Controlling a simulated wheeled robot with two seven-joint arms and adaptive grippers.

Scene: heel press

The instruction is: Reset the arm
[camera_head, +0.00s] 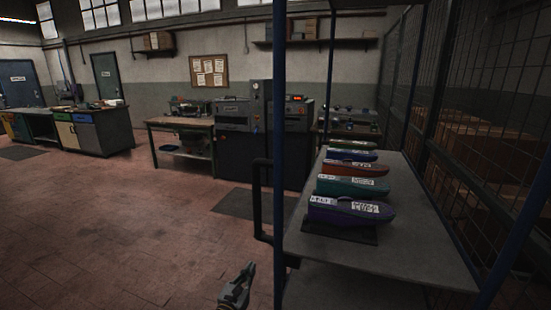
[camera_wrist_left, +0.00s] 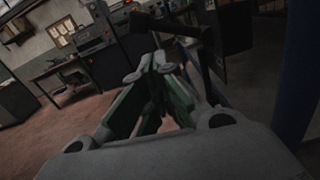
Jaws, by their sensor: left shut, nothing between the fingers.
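My left gripper (camera_head: 238,288) shows at the bottom middle of the head view, above the floor and left of the blue rack post. It is shut and empty. In the left wrist view its fingers (camera_wrist_left: 160,75) come together, with nothing held between them. A dark bar and a dark block lie beyond the fingertips in that view. My right gripper is in neither view.
A shelf (camera_head: 420,235) on the right bears a row of coloured shoe-shaped pieces, the purple one (camera_head: 345,211) nearest. A blue post (camera_head: 279,150) and black handle (camera_head: 258,200) stand close by. A machine (camera_head: 265,140) is behind. Floor (camera_head: 110,220) on the left is clear.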

